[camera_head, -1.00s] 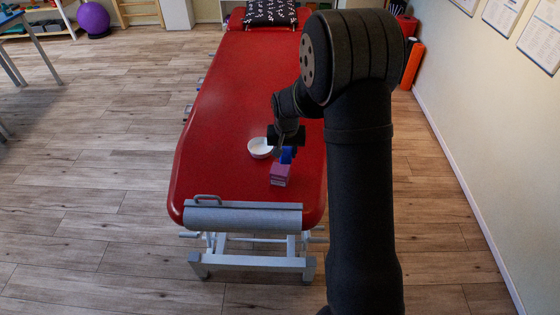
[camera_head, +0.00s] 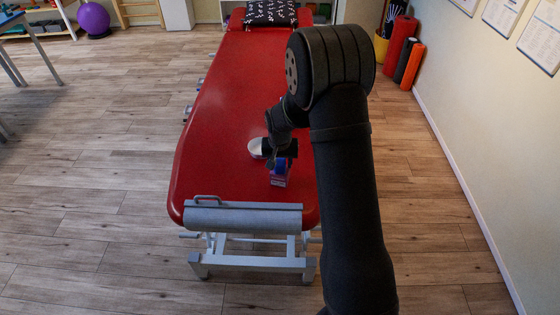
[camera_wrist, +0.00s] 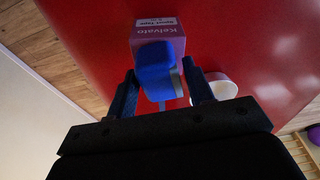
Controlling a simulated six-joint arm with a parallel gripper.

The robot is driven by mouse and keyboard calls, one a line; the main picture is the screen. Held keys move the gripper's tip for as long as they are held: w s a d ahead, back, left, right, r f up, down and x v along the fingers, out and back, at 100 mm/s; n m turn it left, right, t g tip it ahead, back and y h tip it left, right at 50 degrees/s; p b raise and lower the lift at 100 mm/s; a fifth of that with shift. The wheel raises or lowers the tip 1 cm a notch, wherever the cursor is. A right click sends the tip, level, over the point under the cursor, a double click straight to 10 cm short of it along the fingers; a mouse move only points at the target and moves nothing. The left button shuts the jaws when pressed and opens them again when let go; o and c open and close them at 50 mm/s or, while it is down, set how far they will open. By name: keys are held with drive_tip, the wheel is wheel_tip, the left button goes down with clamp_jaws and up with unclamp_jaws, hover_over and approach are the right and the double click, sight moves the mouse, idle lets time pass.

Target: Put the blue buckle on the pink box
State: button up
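My gripper (camera_wrist: 160,82) is shut on the blue buckle (camera_wrist: 154,66), which sits between the two fingers in the wrist view. In the head view the blue buckle (camera_head: 280,167) shows below my gripper (camera_head: 281,160), over the pink box (camera_head: 279,182). The pink box (camera_wrist: 158,34) stands near the front end of the red table. In the wrist view the buckle hides part of the box, whose printed label shows beyond it. I cannot tell whether the buckle touches the box.
A white bowl (camera_head: 256,147) stands on the red table (camera_head: 225,130) just behind and left of the box, partly hidden by my gripper. It also shows in the wrist view (camera_wrist: 223,89), beside the right finger. The table's left part is clear. A patterned pillow (camera_head: 271,12) lies at the far end.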

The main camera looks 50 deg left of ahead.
sight(280, 164)
drive_tip(key=shift+o, duration=0.7)
drive_tip(key=shift+r, duration=0.1)
wheel_tip(280, 164, up, 12)
drive_tip(key=s+d, duration=0.1)
drive_tip(key=shift+s+d, duration=0.15)
drive_tip(key=f, duration=0.4)
drive_tip(key=w+f, duration=0.1)
drive_tip(key=f, duration=0.3)
drive_tip(key=a+f, duration=0.1)
drive_tip(key=f, duration=0.3)
drive_tip(key=shift+w+a, duration=0.1)
drive_tip(key=shift+w, duration=0.05)
drive_tip(key=shift+a+r, duration=0.1)
drive_tip(key=shift+r, duration=1.2)
